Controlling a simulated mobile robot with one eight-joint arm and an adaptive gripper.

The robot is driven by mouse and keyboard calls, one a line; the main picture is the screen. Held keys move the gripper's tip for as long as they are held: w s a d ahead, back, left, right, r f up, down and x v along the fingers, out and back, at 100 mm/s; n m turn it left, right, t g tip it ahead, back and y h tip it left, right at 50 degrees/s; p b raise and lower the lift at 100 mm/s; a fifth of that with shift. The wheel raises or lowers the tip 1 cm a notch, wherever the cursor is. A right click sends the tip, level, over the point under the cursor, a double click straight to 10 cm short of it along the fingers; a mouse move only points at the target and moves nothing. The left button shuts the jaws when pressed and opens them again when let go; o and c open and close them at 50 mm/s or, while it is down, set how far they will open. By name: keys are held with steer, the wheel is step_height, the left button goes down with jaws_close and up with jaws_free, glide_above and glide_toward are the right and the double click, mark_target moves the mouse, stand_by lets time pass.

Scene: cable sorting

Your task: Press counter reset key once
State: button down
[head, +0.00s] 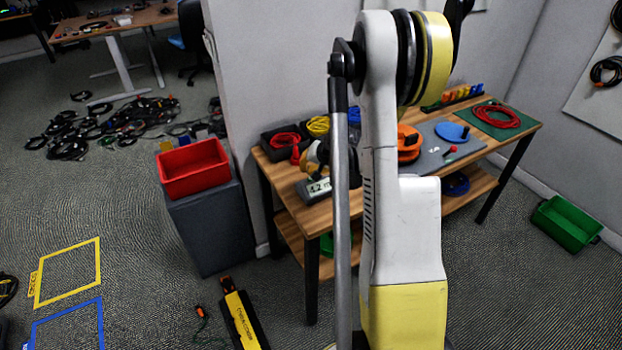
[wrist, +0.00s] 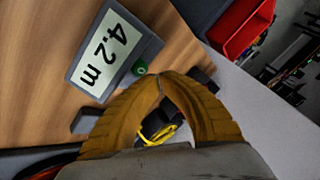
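The counter (wrist: 110,45) is a grey box with a pale display reading "4.2 m", lying on the wooden bench. Its green round key (wrist: 140,68) sits at the display's edge, close to my fingertips in the wrist view. The counter also shows in the head view (head: 319,188), where the key cannot be made out. My gripper (wrist: 160,76) has its two yellow fingers meeting at the tips, with nothing seen between them. Whether the tips touch the key cannot be told. In the head view my gripper (head: 314,160) is partly hidden by my arm, just above the counter.
The bench (head: 275,153) holds dark trays with red (head: 284,140) and yellow cables (head: 318,126), an orange reel (head: 408,142) and a blue disc (head: 452,131). A red bin (head: 193,168) stands on a grey cabinet (head: 211,230) at the left.

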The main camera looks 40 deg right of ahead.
stand_by(0.8)
steer(key=shift+f+b, duration=0.45)
steer(key=shift+s+f+b, duration=0.1)
steer(key=shift+f+b, duration=0.45)
steer(key=shift+f, duration=0.05)
stand_by(0.7)
steer(key=shift+r, duration=0.15)
steer(key=shift+a+r+p, duration=0.15)
steer(key=shift+r+p, duration=0.35)
steer(key=shift+r, duration=0.35)
steer(key=shift+r+p, duration=1.65)
steer(key=shift+r, duration=0.85)
